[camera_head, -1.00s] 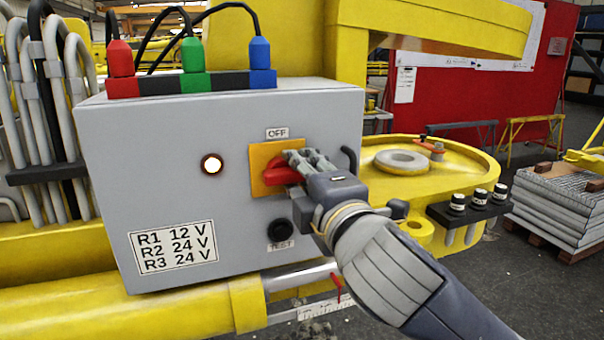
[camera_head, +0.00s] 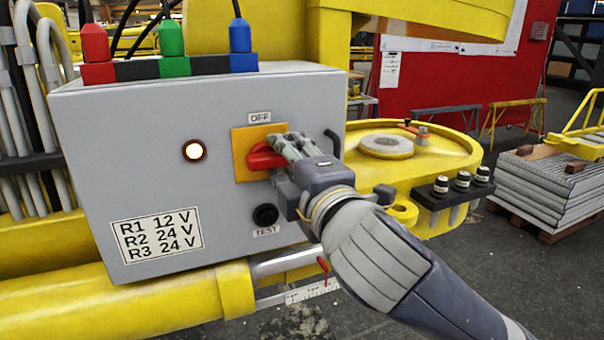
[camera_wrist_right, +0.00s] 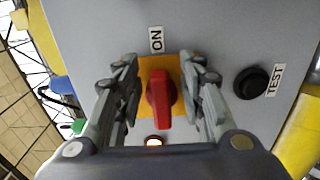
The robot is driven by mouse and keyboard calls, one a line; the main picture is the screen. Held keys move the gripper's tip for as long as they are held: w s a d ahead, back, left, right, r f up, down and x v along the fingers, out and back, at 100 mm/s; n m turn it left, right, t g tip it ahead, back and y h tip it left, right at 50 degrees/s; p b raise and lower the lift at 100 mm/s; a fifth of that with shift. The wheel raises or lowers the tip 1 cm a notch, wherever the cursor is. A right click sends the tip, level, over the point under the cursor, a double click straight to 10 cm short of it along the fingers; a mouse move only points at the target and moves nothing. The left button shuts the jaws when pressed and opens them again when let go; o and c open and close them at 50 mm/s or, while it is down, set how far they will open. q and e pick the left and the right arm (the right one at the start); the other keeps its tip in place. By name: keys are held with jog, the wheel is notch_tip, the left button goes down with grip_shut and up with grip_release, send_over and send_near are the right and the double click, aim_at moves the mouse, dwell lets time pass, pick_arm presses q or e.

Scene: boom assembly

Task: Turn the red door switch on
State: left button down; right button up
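The red door switch (camera_head: 262,157) sits on a yellow-orange plate (camera_head: 243,143) on the front of a grey control box (camera_head: 110,150). An OFF label (camera_head: 260,117) is above the plate in the head view. The wrist view shows the red handle (camera_wrist_right: 160,97) lengthwise in the picture, with an ON label (camera_wrist_right: 156,39) beyond its far end. My right gripper (camera_head: 285,152) is at the switch. In the wrist view its fingers (camera_wrist_right: 163,95) stand on either side of the handle, with gaps visible on both sides. My left gripper is not in view.
A lit round lamp (camera_head: 194,151) is left of the switch. A black TEST button (camera_head: 265,215) is below it, close to my right gripper. Red, green and blue connectors (camera_head: 171,40) with cables stand on the box. Yellow boom parts (camera_head: 130,305) surround the box.

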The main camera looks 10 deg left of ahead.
jog(key=v, duration=1.1)
jog(key=shift+d, duration=0.15)
